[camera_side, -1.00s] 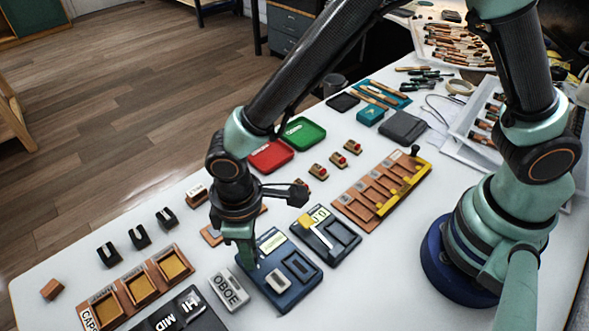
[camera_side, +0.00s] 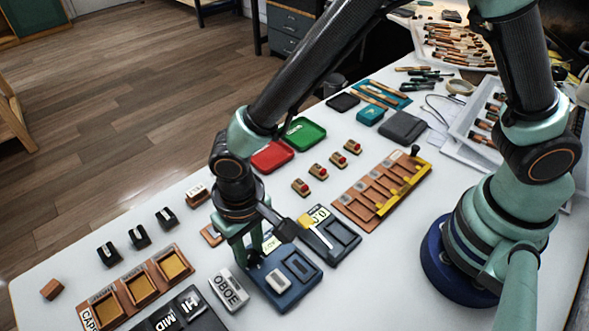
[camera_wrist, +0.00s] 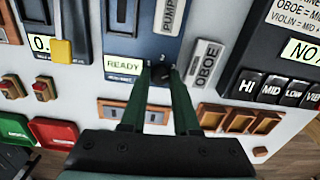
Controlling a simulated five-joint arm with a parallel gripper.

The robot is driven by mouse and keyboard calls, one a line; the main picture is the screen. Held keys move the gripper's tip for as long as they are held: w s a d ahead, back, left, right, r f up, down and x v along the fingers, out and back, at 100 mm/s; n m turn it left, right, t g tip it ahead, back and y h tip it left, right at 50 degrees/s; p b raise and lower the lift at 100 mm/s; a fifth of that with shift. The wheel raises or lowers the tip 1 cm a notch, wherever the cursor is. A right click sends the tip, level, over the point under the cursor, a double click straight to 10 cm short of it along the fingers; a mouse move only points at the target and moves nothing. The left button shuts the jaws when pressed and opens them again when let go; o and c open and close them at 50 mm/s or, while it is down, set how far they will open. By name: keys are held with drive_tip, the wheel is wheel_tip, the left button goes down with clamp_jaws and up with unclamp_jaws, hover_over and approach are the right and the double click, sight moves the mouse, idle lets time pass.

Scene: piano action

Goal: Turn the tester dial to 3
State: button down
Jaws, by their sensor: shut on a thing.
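The tester is a dark blue box (camera_side: 308,286) near the front middle of the table in the side view. In the wrist view its blue face (camera_wrist: 152,47) has a lit READY screen (camera_wrist: 123,63) and a grey PUMP switch (camera_wrist: 170,16). The black dial (camera_wrist: 163,75) sits beside the screen, with small numerals 1 and 2 near it. My gripper (camera_wrist: 161,73) is shut on the dial, one finger on each side. The fingers hide part of the dial and its scale, so I cannot tell its setting. The side view shows my gripper (camera_side: 254,254) over the tester's left edge.
An OBOE plate (camera_side: 229,289) lies close left of the tester. A dark box with a yellow lever (camera_side: 306,222) stands close behind it. Wooden trays (camera_side: 142,287), a HI/MID key box (camera_side: 180,314) and small red-topped blocks (camera_side: 336,160) surround the area.

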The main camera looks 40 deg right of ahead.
sight(252, 253)
drive_tip(key=shift+w+d, duration=0.1)
drive_tip(key=shift+w, duration=0.05)
idle(0.4)
drive_tip(key=c, duration=0.7)
unclamp_jaws()
drive_tip(key=shift+o, duration=0.2)
wheel_tip(252, 253, up, 12)
